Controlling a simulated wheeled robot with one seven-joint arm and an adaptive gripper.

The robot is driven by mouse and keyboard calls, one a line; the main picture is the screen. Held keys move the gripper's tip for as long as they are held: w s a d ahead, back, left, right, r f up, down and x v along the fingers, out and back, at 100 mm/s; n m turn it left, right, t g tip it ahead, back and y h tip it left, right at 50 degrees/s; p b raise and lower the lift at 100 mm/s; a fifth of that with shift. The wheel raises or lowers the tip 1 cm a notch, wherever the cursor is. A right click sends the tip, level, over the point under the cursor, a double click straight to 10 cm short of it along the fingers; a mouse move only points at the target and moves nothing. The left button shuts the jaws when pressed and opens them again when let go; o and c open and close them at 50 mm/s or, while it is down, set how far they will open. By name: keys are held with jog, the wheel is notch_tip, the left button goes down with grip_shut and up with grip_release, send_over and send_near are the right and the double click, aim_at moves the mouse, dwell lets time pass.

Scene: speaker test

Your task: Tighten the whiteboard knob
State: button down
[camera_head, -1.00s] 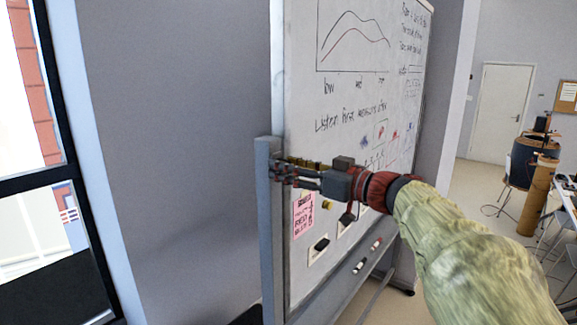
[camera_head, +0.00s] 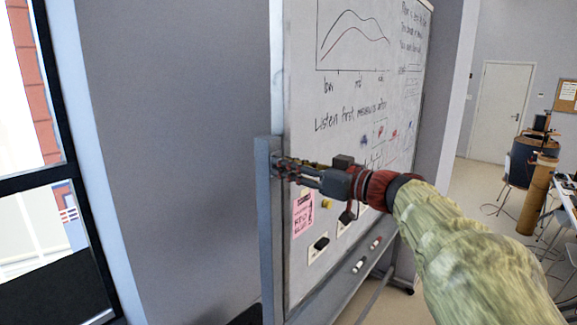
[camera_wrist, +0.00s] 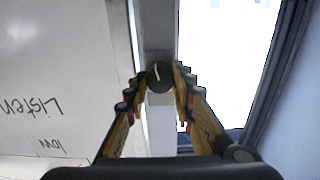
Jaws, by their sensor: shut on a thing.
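The whiteboard (camera_head: 330,115) stands at an angle in the head view, with graph lines and writing on it. Its grey side post (camera_head: 264,200) runs along the left edge and also shows in the wrist view (camera_wrist: 158,115). The dark round knob (camera_wrist: 159,75) with a pale mark on its face sits on the post in the wrist view. My gripper (camera_wrist: 160,78) is shut on the knob, one finger on each side. In the head view my gripper (camera_head: 282,168) reaches the post from the right, and its fingers hide the knob.
A pink note (camera_head: 302,212) and holders are on the board below my gripper. Markers (camera_head: 359,266) lie on its lower ledge. A window (camera_head: 40,190) is at the left. A brown cylinder (camera_head: 537,195) and a table stand far right, with open floor before the door (camera_head: 497,110).

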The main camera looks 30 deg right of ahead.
jog(key=shift+f+m+b, duration=0.1)
jog(key=shift+m+b, duration=0.2)
jog(key=shift+b, duration=0.15)
jog(key=m+b, duration=0.2)
jog(key=m, duration=0.8)
jog(key=m+b, duration=0.3)
jog(key=m, duration=0.7)
jog(key=shift+w+d+f, duration=0.1)
jog(key=shift+d, duration=0.05)
jog(key=shift+m, duration=0.3)
jog(key=c, duration=1.5)
grip_release()
